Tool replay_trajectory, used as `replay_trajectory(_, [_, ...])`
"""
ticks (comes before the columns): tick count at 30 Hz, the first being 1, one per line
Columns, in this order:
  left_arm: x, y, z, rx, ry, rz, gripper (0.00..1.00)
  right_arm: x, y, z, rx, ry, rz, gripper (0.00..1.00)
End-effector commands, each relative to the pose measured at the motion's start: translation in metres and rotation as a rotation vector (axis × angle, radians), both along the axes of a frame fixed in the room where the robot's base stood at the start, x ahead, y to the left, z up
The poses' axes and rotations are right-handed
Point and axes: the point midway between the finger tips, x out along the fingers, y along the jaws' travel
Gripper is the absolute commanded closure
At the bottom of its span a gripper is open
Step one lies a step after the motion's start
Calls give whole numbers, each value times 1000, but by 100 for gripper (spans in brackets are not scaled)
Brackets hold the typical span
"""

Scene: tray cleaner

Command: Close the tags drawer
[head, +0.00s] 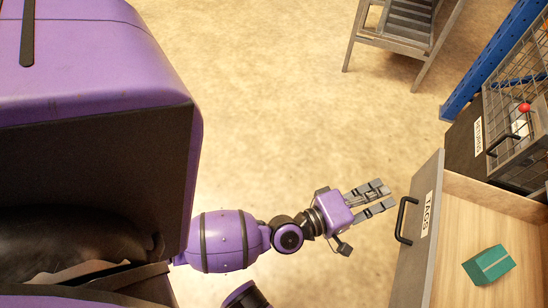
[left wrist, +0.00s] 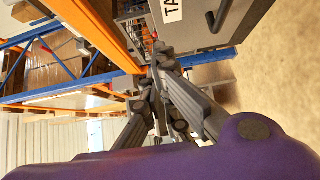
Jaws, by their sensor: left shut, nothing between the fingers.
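The tags drawer (head: 418,240) stands open at the right of the head view. Its grey front carries a white TAGS label (head: 427,213) and a black handle (head: 405,221). A teal box (head: 488,264) lies on its wooden bottom. My left gripper (head: 386,196) is shut and empty, a little left of the handle and apart from the drawer front. In the left wrist view, the fingers (left wrist: 158,55) come together below the label (left wrist: 172,9) on the grey front (left wrist: 205,14). My right gripper is not in view.
Beyond the drawer is a dark front with a RETURNS label (head: 478,136) and a wire basket (head: 515,110) holding a red-topped item. A blue rack post (head: 490,65) rises there. A metal step stand (head: 402,30) is at the top. The floor left of the drawer is clear.

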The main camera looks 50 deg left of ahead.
Motion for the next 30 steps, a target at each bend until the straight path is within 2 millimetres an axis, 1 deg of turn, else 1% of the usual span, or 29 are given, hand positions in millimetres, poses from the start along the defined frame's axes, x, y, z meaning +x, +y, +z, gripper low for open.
replay_trajectory(1, [13, -4, 2, -3, -4, 1, 100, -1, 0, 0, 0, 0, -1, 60])
replay_trajectory(3, [28, -8, 2, -2, -4, 0, 100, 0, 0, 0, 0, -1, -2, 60])
replay_trajectory(8, [59, -17, 1, -2, -3, 0, 100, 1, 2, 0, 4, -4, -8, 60])
replay_trajectory(9, [62, -23, 1, -3, 0, -1, 100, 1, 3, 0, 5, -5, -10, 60])
replay_trajectory(12, [68, -36, 1, -1, 0, -2, 100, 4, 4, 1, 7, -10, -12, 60])
replay_trajectory(18, [76, -49, 0, 2, -1, -1, 100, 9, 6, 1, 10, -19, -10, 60])
replay_trajectory(30, [76, -50, 0, 3, 0, -1, 100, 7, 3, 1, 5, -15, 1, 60])
